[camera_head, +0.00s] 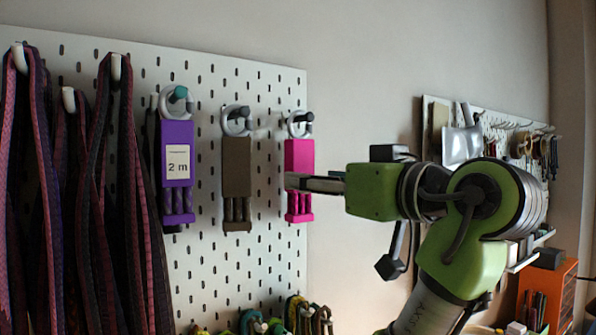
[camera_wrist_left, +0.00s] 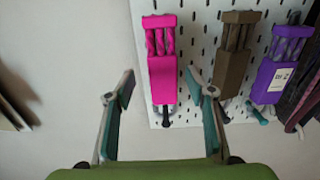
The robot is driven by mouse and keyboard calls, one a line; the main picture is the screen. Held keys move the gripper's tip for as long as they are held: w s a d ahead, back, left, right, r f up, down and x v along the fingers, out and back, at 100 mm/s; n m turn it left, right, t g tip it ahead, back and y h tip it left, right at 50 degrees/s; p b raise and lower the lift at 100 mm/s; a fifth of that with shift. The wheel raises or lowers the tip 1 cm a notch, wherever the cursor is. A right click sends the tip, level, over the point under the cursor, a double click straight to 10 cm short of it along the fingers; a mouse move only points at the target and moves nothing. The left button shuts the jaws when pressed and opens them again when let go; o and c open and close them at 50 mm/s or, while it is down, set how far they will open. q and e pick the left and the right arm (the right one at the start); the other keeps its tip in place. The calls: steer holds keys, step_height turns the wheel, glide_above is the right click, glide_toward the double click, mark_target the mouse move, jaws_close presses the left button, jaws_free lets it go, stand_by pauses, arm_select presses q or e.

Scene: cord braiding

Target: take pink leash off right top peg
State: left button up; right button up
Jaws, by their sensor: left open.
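The pink leash (camera_head: 299,160) hangs by its ring from the rightmost peg (camera_head: 304,117) of the upper row on the white pegboard. My left gripper (camera_head: 297,182) reaches in from the right, its fingers overlapping the pink leash's right edge in the head view. In the left wrist view, which shows the board upside down, the pink leash (camera_wrist_left: 162,75) appears between the two spread fingers of my left gripper (camera_wrist_left: 159,80). The gripper is open and holds nothing. The remaining depth to the leash is unclear. My right gripper is not seen.
A brown leash (camera_head: 237,170) and a purple leash (camera_head: 177,165) marked "2 m" hang left of the pink one. Dark red straps (camera_head: 110,200) hang farther left. Coiled cords (camera_head: 262,322) lie low. Bare wall is right of the pegboard (camera_head: 270,250).

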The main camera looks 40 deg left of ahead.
mark_target(304, 172)
arm_select(q)
steer(key=a+p, duration=0.1)
steer(key=w+a+p, duration=0.1)
steer(key=a, duration=0.1)
steer(key=a+r+p, duration=0.1)
steer(key=p, duration=0.1)
steer(key=shift+w+a, duration=0.2)
steer(key=shift+w+a+f, duration=0.1)
steer(key=shift+a, duration=0.4)
steer(key=shift+d, duration=0.15)
steer(key=shift+d, duration=0.1)
steer(key=c, duration=1.1)
steer(key=shift+c, duration=1.1)
